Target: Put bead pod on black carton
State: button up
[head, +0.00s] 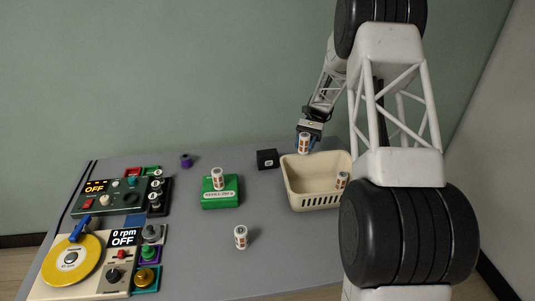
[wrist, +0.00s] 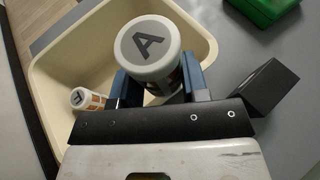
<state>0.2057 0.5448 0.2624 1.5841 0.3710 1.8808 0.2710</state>
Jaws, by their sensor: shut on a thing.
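My gripper (head: 306,132) is shut on a white cylindrical pod (head: 304,145) with an orange-brown label. In the wrist view the pod's white lid (wrist: 147,45) bears a dark letter A, between the two blue fingers of my gripper (wrist: 160,85). The held pod is above the back part of the cream basket. The black carton (head: 267,159), a small black box, stands on the table just left of the basket; it also shows at the right in the wrist view (wrist: 264,88). Its top looks bare.
The cream basket (head: 315,199) holds a similar pod (head: 341,180). Another pod (head: 218,179) stands on a green box (head: 222,201), and one (head: 241,237) stands on the table. Control panels and a yellow turntable (head: 70,259) fill the left.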

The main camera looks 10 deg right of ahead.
jog(key=n+h, duration=0.1)
jog(key=n+g+h, duration=0.1)
jog(key=a+n+g+h, duration=0.1)
jog(key=h, duration=0.1)
jog(key=shift+s+f+n, duration=0.15)
jog(key=shift+s+n, duration=0.25)
jog(key=n+h, duration=0.4)
jog(key=h, duration=0.1)
jog(key=shift+s+a+n, duration=0.15)
jog(key=shift+a+n, duration=0.15)
jog(key=shift+a, duration=0.05)
jog(key=n+h, duration=0.2)
jog(key=h, duration=0.1)
jog(key=n+t+h, duration=0.1)
jog(key=shift+a+r+n+h, duration=0.3)
jog(key=shift+r, duration=0.05)
jog(key=w+a+r+n+t+h, duration=0.35)
jog(key=a+r+n+t, duration=0.2)
jog(key=n+t, duration=0.35)
jog(key=w+a+r+n+t+h, duration=0.35)
jog(key=w+a+n+t, duration=0.2)
jog(key=n+t, duration=0.25)
jog(key=shift+t, duration=0.3)
jog(key=shift+a+f, duration=0.1)
jog(key=shift+f, duration=2.5)
